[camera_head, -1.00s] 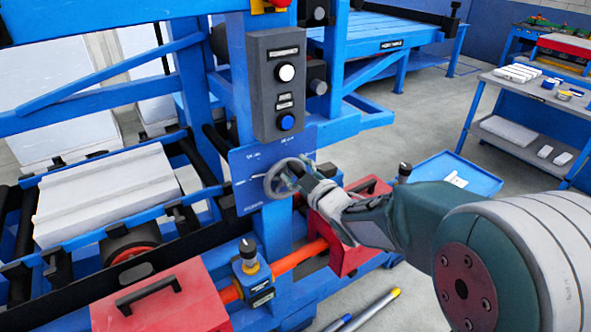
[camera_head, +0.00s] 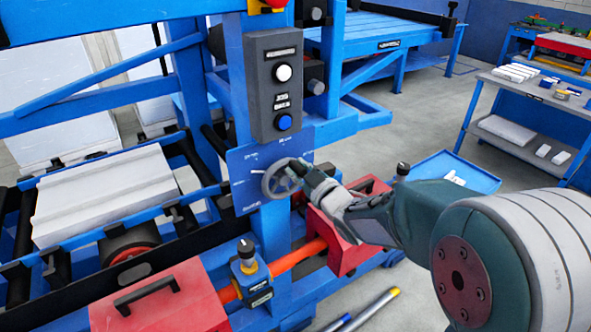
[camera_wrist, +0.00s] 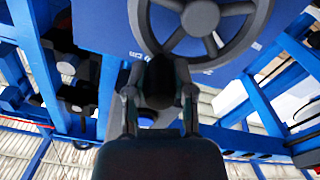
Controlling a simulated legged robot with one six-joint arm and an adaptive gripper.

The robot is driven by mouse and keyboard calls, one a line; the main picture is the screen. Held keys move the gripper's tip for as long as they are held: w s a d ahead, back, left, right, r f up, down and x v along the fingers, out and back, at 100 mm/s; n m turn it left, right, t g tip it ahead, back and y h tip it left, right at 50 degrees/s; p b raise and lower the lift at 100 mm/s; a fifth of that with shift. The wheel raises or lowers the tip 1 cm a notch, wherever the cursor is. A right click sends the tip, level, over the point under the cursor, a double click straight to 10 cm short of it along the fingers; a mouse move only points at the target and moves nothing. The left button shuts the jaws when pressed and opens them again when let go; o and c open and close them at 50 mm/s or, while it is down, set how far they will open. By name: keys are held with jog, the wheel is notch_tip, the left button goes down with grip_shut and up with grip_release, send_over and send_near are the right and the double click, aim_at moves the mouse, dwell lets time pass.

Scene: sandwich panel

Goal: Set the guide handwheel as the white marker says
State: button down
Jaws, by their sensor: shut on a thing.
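The guide handwheel (camera_head: 279,180) is a grey spoked wheel on a blue plate (camera_head: 236,190) below the button box. A short white marker line shows on the plate left of the wheel; its small labels are too blurred to read. My gripper (camera_head: 302,168) is at the wheel's right side, shut on the handwheel. In the wrist view the handwheel (camera_wrist: 202,18) fills the top, and my gripper (camera_wrist: 160,95) has its two fingers around a dark rounded part just below the rim, probably the wheel's knob.
A dark control box (camera_head: 277,85) with a white and a blue button is right above the plate. Red cases (camera_head: 160,300) and an orange shaft (camera_head: 285,258) lie below. A white panel (camera_head: 105,195) rests on the left rollers.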

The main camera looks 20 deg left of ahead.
jog(key=m, duration=0.2)
jog(key=w+d+f+m, duration=0.1)
jog(key=m, duration=0.1)
jog(key=shift+w+d+f+m, duration=0.1)
jog(key=shift+w+m, duration=0.1)
jog(key=shift+m, duration=0.1)
jog(key=shift+w+d+f+m, duration=0.2)
jog(key=shift+f+m, duration=0.65)
jog(key=shift+m, duration=1.2)
jog(key=shift+w+d+f+m, duration=0.2)
jog(key=shift+f+m, duration=0.6)
jog(key=shift+m, duration=1.2)
jog(key=shift+w+d+f+m, duration=0.15)
jog(key=shift+f+m, duration=0.7)
jog(key=shift+m, duration=1.2)
jog(key=shift+c, duration=2.3)
grip_release()
jog(key=shift+w+f, duration=0.1)
